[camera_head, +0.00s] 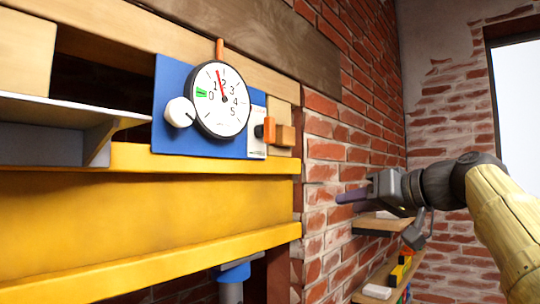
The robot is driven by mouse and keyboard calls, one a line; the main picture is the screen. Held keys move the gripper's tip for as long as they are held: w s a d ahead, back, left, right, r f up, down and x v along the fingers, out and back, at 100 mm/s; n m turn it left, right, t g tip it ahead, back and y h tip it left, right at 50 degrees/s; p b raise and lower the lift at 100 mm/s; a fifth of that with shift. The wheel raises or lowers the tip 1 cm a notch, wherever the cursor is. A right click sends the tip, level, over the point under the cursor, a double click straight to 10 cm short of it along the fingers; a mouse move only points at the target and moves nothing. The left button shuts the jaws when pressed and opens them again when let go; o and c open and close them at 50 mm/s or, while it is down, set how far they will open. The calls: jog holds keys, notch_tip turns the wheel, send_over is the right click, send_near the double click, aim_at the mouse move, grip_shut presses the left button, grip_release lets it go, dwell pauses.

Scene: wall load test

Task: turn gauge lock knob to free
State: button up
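A round white gauge (221,100) with a red needle pointing up near 1 to 2 and a green band near 0 is mounted on a blue panel (172,80). A white round knob (180,112) with a dark mark sits at the gauge's lower left. An orange knob or lever (268,130) stands out from a white plate (257,147) at the panel's right edge. I cannot tell from the markings which one is the lock knob. My gripper (350,197) is well to the right of the panel, pointing left, touching neither; its finger opening is unclear.
A yellow beam (150,210) runs below the panel. A grey shelf bracket (75,115) juts out at left. Wooden shelves (380,224) with small coloured blocks (398,272) stand below my gripper. A brick wall (335,125) lies behind. The space before the panel looks clear.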

jog(key=s+a+r+n+y+p, duration=0.1)
jog(key=s+r+n, duration=0.15)
jog(key=r, duration=0.25)
jog(key=s+a+r+n+y, duration=0.1)
jog(key=s+r+n+y, duration=0.15)
jog(key=r, duration=0.25)
jog(key=n+g, duration=0.1)
jog(key=n, duration=0.1)
send_near(274, 125)
jog(key=shift+y, duration=0.35)
jog(key=p+x, duration=0.4)
jog(key=x, duration=0.1)
jog(key=p+x, duration=0.4)
jog(key=x, duration=0.1)
jog(key=shift+w+f, duration=0.1)
jog(key=shift+f, duration=0.15)
jog(key=shift+w+a+f, duration=0.15)
jog(key=shift+w+a, duration=0.15)
jog(key=shift+a, duration=0.1)
jog(key=shift+c, duration=0.2)
jog(key=c, duration=0.7)
jog(key=shift+c, duration=0.4)
